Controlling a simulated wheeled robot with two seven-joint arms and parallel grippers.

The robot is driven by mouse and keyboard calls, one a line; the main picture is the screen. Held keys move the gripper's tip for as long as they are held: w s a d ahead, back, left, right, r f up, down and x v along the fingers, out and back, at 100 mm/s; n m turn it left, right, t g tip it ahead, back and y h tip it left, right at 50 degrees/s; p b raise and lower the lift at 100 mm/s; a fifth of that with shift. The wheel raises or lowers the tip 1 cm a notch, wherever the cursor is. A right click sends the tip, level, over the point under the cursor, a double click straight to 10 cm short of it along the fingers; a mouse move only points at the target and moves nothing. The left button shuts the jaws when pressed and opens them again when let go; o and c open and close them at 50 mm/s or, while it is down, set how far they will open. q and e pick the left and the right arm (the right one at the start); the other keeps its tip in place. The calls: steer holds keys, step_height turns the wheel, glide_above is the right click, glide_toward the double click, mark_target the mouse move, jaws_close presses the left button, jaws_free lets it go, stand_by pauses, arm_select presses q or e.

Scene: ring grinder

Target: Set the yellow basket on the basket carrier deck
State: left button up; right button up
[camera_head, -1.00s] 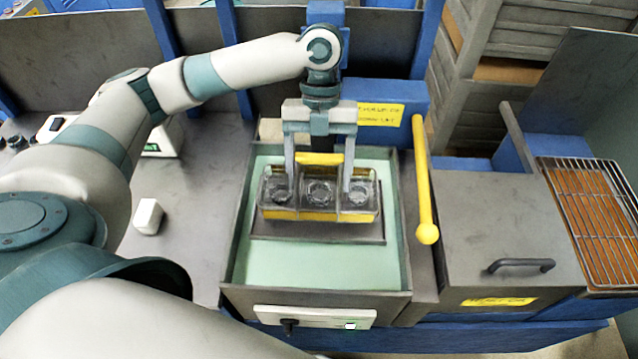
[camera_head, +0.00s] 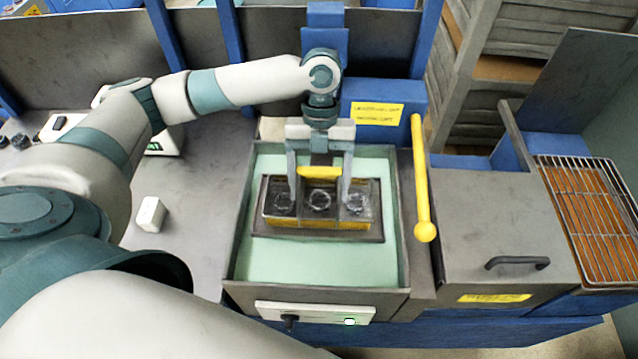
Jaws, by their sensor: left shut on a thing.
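The yellow basket (camera_head: 272,219) holds several clear round pieces in a row and has a yellow handle bar (camera_head: 319,171) on top. My left gripper (camera_head: 319,182) comes down from above with one finger at each end of the handle and is shut on the basket. The basket is level over the dark basket carrier deck (camera_head: 370,236), a flat plate inside the tank. I cannot tell whether its underside touches the deck. My right gripper is not in view.
The tank (camera_head: 237,225) with pale green liquid (camera_head: 320,268) has raised walls around the deck. A yellow lever (camera_head: 422,185) stands just right of it. Further right are a grey lid with a black handle (camera_head: 517,262) and a wire rack (camera_head: 590,215). A small white block (camera_head: 150,214) lies left.

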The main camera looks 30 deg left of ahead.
arm_select(q)
steer(key=o, duration=1.7)
steer(key=shift+r, duration=0.15)
steer(key=shift+b+v, duration=1.55)
steer(key=shift+v, duration=4.4)
